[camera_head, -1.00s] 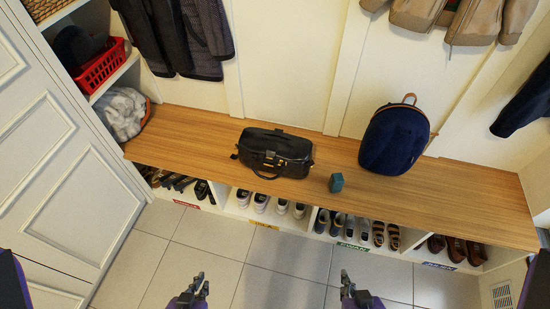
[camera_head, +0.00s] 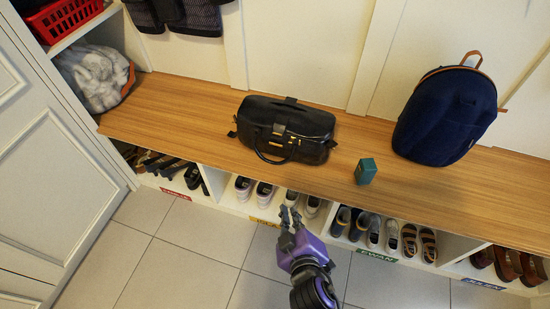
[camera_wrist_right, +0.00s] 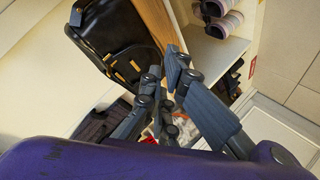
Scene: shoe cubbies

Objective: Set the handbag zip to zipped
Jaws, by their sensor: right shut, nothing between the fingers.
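The black handbag (camera_head: 286,130) stands on the wooden bench in the head view, with gold-coloured fittings on its front and its handle hanging over the front. It also shows in the right wrist view (camera_wrist_right: 108,42), at the upper left. I cannot make out whether its zip is open. My right gripper (camera_head: 289,215) is shut and empty, in front of the bench and below the handbag in the head view, apart from it. Its fingers also show in the right wrist view (camera_wrist_right: 165,76). My left gripper is out of view.
A teal box (camera_head: 366,171) and a navy backpack (camera_head: 446,117) stand on the bench (camera_head: 200,97) to the right of the handbag. A grey-white furry bag (camera_head: 94,78) is at the left end. Cubbies with shoes lie below. The floor (camera_head: 190,255) is clear.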

